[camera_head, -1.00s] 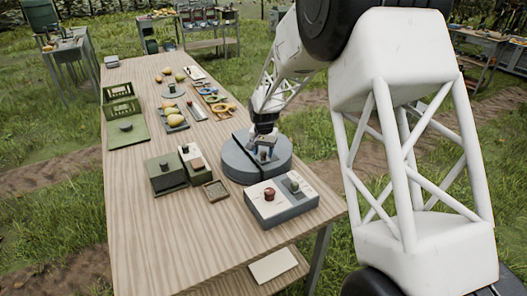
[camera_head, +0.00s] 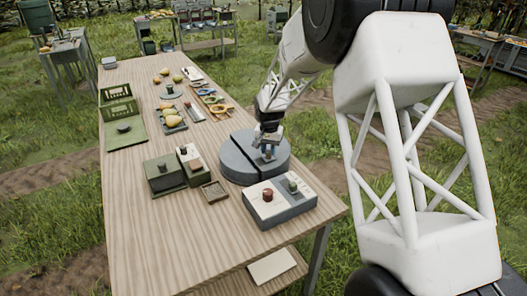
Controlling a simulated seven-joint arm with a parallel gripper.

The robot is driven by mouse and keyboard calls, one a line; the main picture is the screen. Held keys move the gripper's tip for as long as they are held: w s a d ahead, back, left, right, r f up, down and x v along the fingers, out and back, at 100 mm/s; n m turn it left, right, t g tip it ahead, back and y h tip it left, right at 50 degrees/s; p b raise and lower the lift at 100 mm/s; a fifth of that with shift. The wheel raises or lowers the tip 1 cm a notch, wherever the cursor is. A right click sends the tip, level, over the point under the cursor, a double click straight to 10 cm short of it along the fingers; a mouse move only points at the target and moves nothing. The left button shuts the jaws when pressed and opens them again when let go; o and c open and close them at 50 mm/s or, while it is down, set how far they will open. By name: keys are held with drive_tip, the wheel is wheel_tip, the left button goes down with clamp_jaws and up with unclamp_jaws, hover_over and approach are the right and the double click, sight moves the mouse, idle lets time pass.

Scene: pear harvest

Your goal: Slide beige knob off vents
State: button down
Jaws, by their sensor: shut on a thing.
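A round grey unit (camera_head: 236,167) with a dark straight groove across its top stands near the table's right edge. My gripper (camera_head: 268,154) points down over the right half of this top, at the groove. It is shut on a small knob there. The fingers mostly hide the knob, and its beige colour cannot be made out at this size. The vents cannot be told apart on the grey top.
A white and grey box (camera_head: 282,208) with a red knob (camera_head: 267,195) and a smaller greenish knob stands just in front. Green boxes (camera_head: 163,176) and a small brown tray (camera_head: 214,193) lie to the left. Pears and tools lie farther back. The front left tabletop is clear.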

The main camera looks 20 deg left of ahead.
sight(269, 151)
drive_tip(key=c, duration=0.9)
unclamp_jaws()
drive_tip(key=shift+r, duration=3.9)
